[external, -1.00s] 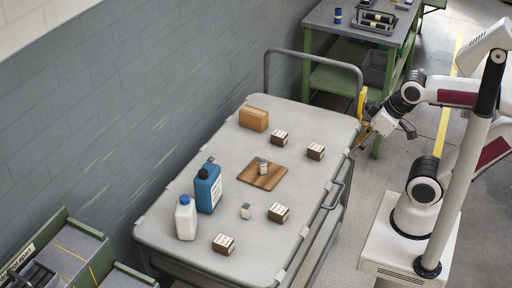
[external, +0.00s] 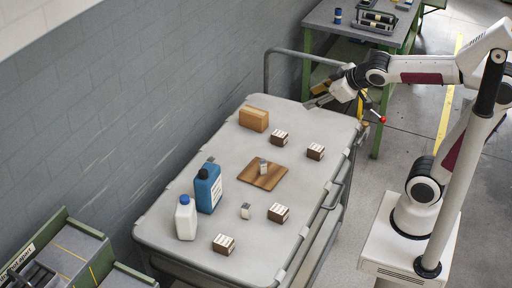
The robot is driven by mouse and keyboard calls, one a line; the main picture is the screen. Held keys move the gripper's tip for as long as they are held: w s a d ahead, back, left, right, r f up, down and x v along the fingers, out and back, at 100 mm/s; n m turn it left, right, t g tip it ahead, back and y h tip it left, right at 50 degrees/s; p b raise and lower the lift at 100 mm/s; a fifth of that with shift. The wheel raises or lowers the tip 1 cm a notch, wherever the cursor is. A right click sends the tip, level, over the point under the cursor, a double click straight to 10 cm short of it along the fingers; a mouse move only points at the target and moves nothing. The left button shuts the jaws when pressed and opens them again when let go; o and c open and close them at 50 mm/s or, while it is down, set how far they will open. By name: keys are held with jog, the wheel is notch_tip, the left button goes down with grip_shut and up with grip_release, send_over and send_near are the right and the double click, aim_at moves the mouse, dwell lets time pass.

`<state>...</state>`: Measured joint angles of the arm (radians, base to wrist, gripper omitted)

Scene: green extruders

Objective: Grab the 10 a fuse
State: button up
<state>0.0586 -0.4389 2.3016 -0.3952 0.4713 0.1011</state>
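No label readable at this size marks which thing is the 10 A fuse. A small grey-and-white block (external: 263,168) stands on a brown wooden board (external: 248,180) on the grey cart top. A similar small block (external: 245,211) stands nearer, on the bare cart top. A third small grey piece (external: 211,160) is mostly hidden behind the blue bottle. My gripper (external: 314,101) is above the cart's far right end, apart from all of these. Its fingers are too small and dark to tell their opening.
Several brown-and-white boxes (external: 278,213) stand about the cart top (external: 300,185). A blue bottle (external: 208,190) and a white bottle (external: 186,219) stand at left. A cardboard box (external: 254,119) is at the far end. A tall metal handle (external: 268,75) rises behind it.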

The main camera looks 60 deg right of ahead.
jog(key=w+d+r+n+t, duration=0.15)
jog(key=w+r, duration=0.25)
jog(key=w, duration=0.6)
jog(key=w+a+f+n+t+y, duration=0.15)
jog(key=w+a+n+y, duration=0.3)
jog(key=w, duration=0.45)
jog(key=w+a+f+n+t+y, duration=0.1)
jog(key=w+a+f+n+y, duration=0.3)
jog(key=w, duration=0.6)
jog(key=s+a+f+n+g+y, duration=0.1)
jog(key=a+f+n+g+y, duration=0.15)
jog(key=f, duration=0.45)
jog(key=s+a+f+n+g+y, duration=0.1)
jog(key=a+f+n+g+y, duration=0.2)
jog(key=f, duration=0.4)
jog(key=s+f+g, duration=0.2)
jog(key=s+f, duration=0.1)
jog(key=f, duration=0.2)
jog(key=s+d+f+n+g+y, duration=0.1)
jog(key=s+f+g, duration=0.2)
jog(key=s+f, duration=0.1)
jog(key=s+d+f+n+g+y, duration=0.1)
jog(key=s+f+g, duration=0.2)
jog(key=f, duration=0.4)
jog(key=shift+s+g, duration=0.25)
jog(key=shift+s, duration=0.2)
jog(key=shift+s+d+f, duration=0.1)
jog(key=shift+s+f, duration=0.25)
jog(key=shift+f, duration=0.15)
